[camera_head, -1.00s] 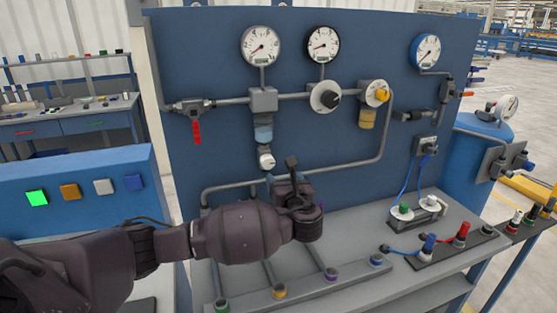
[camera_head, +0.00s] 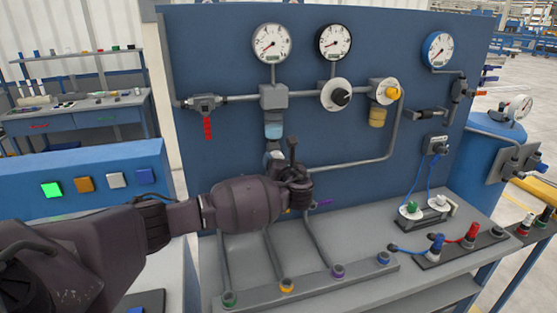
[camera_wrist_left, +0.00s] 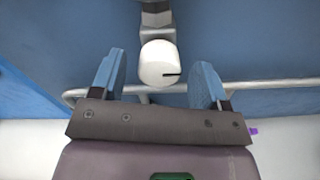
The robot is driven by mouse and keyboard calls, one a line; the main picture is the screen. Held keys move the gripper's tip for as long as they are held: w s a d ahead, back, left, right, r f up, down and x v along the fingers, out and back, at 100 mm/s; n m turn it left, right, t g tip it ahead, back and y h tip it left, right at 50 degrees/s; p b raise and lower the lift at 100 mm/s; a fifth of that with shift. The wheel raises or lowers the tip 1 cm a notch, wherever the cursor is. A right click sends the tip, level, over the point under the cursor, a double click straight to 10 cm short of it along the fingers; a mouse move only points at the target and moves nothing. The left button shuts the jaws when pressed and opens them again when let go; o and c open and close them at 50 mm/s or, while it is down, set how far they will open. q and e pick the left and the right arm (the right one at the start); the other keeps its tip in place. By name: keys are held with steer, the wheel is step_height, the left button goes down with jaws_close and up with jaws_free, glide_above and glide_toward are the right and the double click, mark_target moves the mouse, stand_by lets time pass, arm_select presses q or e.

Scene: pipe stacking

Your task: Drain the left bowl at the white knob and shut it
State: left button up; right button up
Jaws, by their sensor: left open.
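The left bowl (camera_head: 273,130) is a clear bluish cup under a grey block on the blue panel. The white knob (camera_head: 272,157) is at its lower end, partly covered by my left wrist in the head view. In the left wrist view the white knob (camera_wrist_left: 158,58) shows a dark mark on its face. My left gripper (camera_wrist_left: 160,72) is open, with one blue finger on each side of the knob and a visible gap to both. My right gripper is not in view.
A grey pipe (camera_head: 350,164) runs across the panel behind and below the knob. The right bowl (camera_head: 377,117), yellowish, hangs further right. A red-handled valve (camera_head: 207,127) is at the left. Gauges (camera_head: 271,43) sit above. Capped pipe ends (camera_head: 286,285) line the bench below.

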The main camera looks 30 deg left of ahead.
arm_select(q)
steer(key=shift+w+a, duration=0.35)
steer(key=shift+a, duration=0.05)
steer(key=c, duration=0.9)
steer(key=shift+c, duration=0.2)
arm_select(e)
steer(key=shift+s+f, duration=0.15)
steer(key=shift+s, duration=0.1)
